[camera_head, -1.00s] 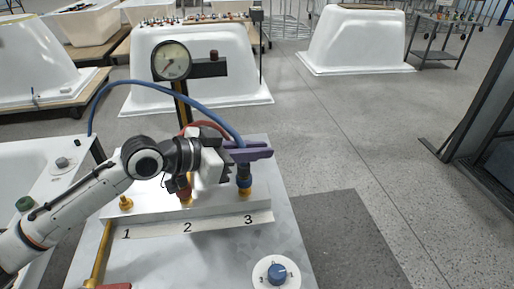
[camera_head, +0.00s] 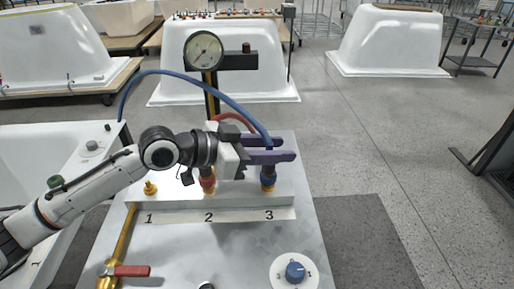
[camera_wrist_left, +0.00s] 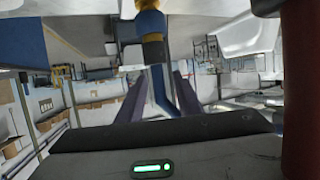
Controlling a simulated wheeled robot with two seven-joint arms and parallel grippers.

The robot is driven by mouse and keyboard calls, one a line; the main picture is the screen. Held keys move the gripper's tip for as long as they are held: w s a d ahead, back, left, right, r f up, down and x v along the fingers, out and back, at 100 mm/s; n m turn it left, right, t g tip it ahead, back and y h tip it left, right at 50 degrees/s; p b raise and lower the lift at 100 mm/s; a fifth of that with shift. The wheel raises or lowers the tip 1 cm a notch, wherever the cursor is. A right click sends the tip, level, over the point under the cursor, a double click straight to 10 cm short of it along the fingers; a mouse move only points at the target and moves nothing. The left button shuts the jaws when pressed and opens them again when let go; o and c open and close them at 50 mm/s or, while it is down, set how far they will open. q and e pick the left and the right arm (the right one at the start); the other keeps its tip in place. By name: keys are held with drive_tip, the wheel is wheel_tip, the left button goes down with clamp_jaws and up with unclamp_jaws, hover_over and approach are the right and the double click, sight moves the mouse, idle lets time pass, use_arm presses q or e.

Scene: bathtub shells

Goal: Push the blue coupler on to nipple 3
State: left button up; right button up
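The blue coupler (camera_head: 268,180) stands upright on the brass fitting above label 3, at the end of the blue hose (camera_head: 190,76). A little brass shows below it; I cannot tell how deep it sits. My left gripper (camera_head: 282,149) is just above the coupler, its two purple fingers apart on either side of the hose end. In the left wrist view the blue hose (camera_wrist_left: 160,90) runs between the fingers with gaps visible. The fingers hide the coupler's top in the head view. My right gripper is not in view.
A red coupler (camera_head: 207,183) stands at label 2, behind my left wrist. Nipple 1 (camera_head: 150,188) is bare brass. A pressure gauge (camera_head: 203,50) stands behind. A blue knob (camera_head: 295,271) and a red lever (camera_head: 132,270) are at the front. The bench is clear right of the rail.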

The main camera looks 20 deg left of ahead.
use_arm(q)
drive_tip(key=b+v, duration=0.1)
drive_tip(key=v, duration=0.7)
idle(0.4)
